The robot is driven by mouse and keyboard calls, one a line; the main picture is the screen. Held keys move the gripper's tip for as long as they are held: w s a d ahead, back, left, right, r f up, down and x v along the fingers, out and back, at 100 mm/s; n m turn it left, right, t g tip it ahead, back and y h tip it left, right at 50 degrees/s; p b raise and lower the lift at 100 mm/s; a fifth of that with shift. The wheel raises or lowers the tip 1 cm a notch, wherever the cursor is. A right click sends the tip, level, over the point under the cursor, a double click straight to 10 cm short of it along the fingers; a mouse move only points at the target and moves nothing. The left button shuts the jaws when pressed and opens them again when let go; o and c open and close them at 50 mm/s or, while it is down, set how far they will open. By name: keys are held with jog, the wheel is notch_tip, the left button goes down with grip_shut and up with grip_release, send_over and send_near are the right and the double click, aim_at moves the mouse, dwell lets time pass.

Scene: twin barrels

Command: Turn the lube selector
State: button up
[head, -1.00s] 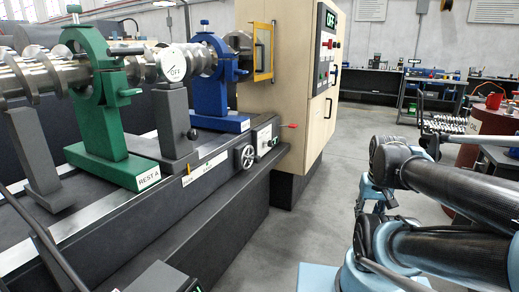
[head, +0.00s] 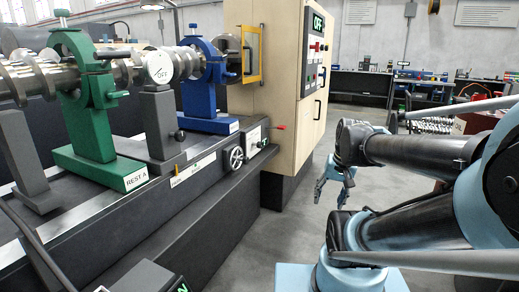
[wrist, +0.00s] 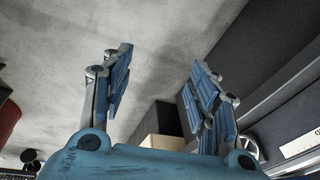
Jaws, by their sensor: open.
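No legible label marks the lube selector, so I cannot tell which control it is. A small pale control panel (head: 253,139) sits on the machine bed's front, with a red-tipped lever (head: 279,127) at its right. A handwheel (head: 236,158) is just left of the panel; it also shows at the lower right of the wrist view (wrist: 247,147). My gripper (head: 331,200) hangs open and empty over the floor, right of the machine and apart from it. In the wrist view its two blue fingers (wrist: 160,62) are spread with bare floor between them.
Grey floor (head: 262,240) is clear in front; benches stand behind.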

aim_at(261, 146)
jog(key=w+a+r+m+y, duration=0.2)
jog(key=w+a+m+y, duration=0.15)
jog(key=w, duration=0.75)
jog(key=w+a+r+m+t+y, duration=0.1)
jog(key=w+a+r+m+y, duration=0.25)
jog(key=w, duration=0.75)
jog(key=w+a+r+m+y, duration=0.15)
jog(key=w+a+m, duration=0.3)
jog(key=w, duration=0.65)
jog(key=w+f+m+t+y, duration=0.1)
jog(key=w+f+m+y, duration=0.1)
jog(key=w+f+m, duration=0.45)
jog(key=w+a+f+m+t+y, duration=0.1)
jog(key=w+f+y, duration=0.25)
jog(key=w, duration=0.65)
jog(key=w+f+m+t+y, duration=0.1)
jog(key=w+f+m+y, duration=0.15)
jog(key=w+f, duration=0.4)
jog(key=shift+m+h, duration=0.45)
jog(key=shift+m, duration=0.1)
jog(key=x, duration=0.6)
jog(key=w+x, duration=0.1)
jog(key=x, duration=0.5)
jog(key=r+x, duration=0.1)
jog(key=x, duration=0.5)
jog(key=shift+w+d+r, duration=0.1)
jog(key=shift+w+d, duration=0.1)
